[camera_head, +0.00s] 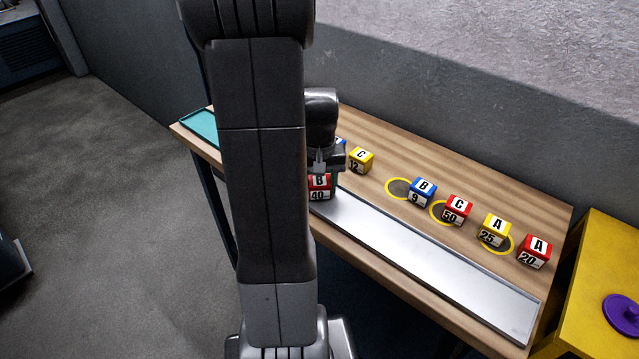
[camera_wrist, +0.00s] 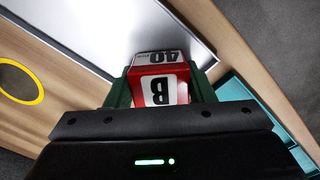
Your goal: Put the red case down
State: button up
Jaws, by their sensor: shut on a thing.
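My gripper (camera_head: 321,168) is shut on a red case marked B and 40 (camera_head: 319,188). In the wrist view the red case (camera_wrist: 160,88) sits between the two green fingers of my gripper (camera_wrist: 160,95), its B face towards the camera. The case is over the left end of the silver tray (camera_head: 430,265) on the wooden table (camera_head: 365,195). The tray's end also shows behind the case in the wrist view (camera_wrist: 110,30). I cannot tell whether the case touches the tray. My arm hides part of the table's left half.
A yellow case (camera_head: 361,160) and a partly hidden blue one stand behind my gripper. To the right are a blue case (camera_head: 423,192), red cases (camera_head: 458,209) (camera_head: 535,250), a yellow case (camera_head: 495,230) and yellow rings (camera_head: 388,188). A teal tray (camera_head: 199,124) lies far left. The silver tray's visible length is clear.

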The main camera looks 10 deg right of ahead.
aim_at(320, 181)
jog(key=shift+f, duration=0.2)
jog(key=o, duration=0.8)
jog(key=shift+r, duration=0.1)
notch_tip(320, 181, up, 12)
jog(key=shift+r, duration=0.15)
